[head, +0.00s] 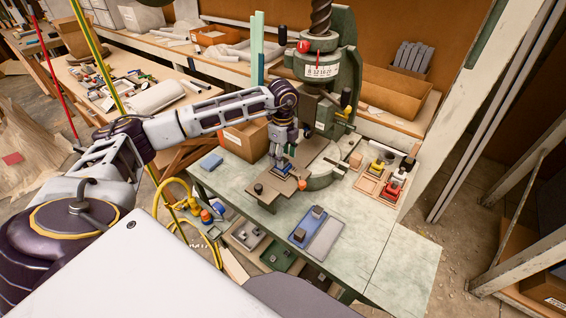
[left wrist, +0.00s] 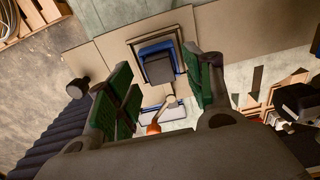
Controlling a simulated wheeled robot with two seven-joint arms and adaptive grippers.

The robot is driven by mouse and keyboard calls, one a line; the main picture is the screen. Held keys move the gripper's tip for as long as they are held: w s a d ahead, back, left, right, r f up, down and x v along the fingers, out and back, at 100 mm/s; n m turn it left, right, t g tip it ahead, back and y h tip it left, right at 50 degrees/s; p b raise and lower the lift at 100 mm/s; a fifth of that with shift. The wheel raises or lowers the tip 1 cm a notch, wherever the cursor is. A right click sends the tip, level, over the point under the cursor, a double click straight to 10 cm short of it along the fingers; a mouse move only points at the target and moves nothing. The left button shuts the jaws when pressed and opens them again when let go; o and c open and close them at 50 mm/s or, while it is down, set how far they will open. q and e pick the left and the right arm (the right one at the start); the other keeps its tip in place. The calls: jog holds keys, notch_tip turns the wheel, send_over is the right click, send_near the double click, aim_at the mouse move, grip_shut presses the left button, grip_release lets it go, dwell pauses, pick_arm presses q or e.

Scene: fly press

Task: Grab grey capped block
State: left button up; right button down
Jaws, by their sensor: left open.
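A block with a dark grey cap (left wrist: 159,69) on a blue body sits in a square frame on the press plate. In the head view its blue part (head: 282,169) shows below my left gripper (head: 284,158). My left gripper points down over the press plate. In the left wrist view its green-padded fingers (left wrist: 164,88) are spread wide, with the grey cap seen between and beyond them. I see no finger touching the block. My right gripper is not in view.
The green fly press (head: 333,65) stands right behind my left gripper. A blue-grey tray (head: 315,230) with small grey blocks lies at the bench front. A wooden tray (head: 370,185) with red and yellow pieces is on the right. The bench's front right is clear.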

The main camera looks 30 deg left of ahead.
pick_arm(q)
jog(key=shift+f, duration=0.9)
jog(key=shift+c, duration=0.9)
jog(key=c, duration=0.9)
jog(key=shift+o, duration=0.2)
jog(key=shift+r, duration=0.15)
notch_tip(320, 180, up, 8)
jog(key=shift+r+b, duration=0.1)
jog(key=shift+b, duration=0.45)
jog(key=shift+r, duration=0.8)
